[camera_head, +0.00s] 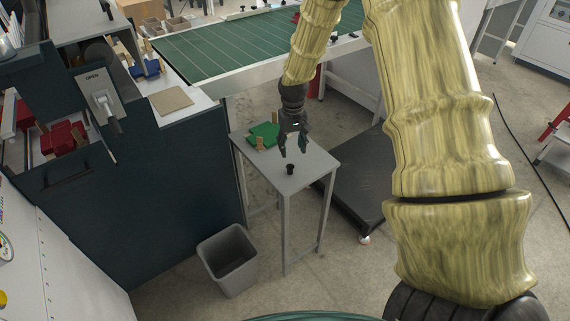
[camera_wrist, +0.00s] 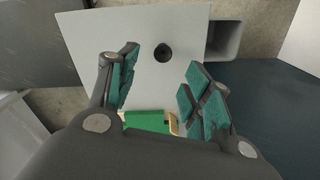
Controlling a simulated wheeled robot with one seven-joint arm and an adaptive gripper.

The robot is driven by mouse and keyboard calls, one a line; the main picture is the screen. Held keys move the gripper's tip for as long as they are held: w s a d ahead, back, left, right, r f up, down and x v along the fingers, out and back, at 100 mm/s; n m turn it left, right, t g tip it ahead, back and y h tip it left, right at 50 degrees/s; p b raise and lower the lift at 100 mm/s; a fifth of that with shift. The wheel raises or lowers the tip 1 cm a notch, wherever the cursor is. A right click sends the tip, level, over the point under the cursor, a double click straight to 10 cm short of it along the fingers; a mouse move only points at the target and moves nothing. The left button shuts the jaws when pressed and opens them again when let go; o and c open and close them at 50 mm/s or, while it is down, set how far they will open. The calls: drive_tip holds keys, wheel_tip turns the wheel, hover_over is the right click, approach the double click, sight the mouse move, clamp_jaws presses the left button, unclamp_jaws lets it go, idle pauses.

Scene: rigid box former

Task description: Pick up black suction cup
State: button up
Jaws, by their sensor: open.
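The black suction cup (camera_head: 290,169) stands on the small grey table (camera_head: 312,172), near the middle of its front part. In the wrist view the suction cup (camera_wrist: 163,52) is a small dark round shape on the bare tabletop (camera_wrist: 190,25), beyond the fingertips and roughly between their lines. My gripper (camera_head: 293,151) is above the table, pointing down, a little above and behind the suction cup. In the wrist view my gripper (camera_wrist: 160,75) has its two teal-padded fingers wide apart with nothing between them. It does not touch the suction cup.
A green object (camera_head: 264,134) with wooden pieces lies at the table's back left; it also shows in the wrist view (camera_wrist: 147,121). A grey bin (camera_head: 228,260) stands on the floor below. A dark cabinet (camera_head: 170,190) is left of the table. A green conveyor (camera_head: 240,45) lies behind.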

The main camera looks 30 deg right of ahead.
hover_over(290, 166)
wheel_tip(290, 166, down, 4)
drive_tip(key=shift+a+f+p, duration=0.1)
drive_tip(key=shift+p, duration=0.3)
drive_tip(key=shift+f+p, duration=1)
drive_tip(key=shift+f, duration=2.15)
drive_tip(key=shift+c, duration=0.2)
drive_tip(key=c, duration=0.8)
drive_tip(key=shift+o, duration=0.2)
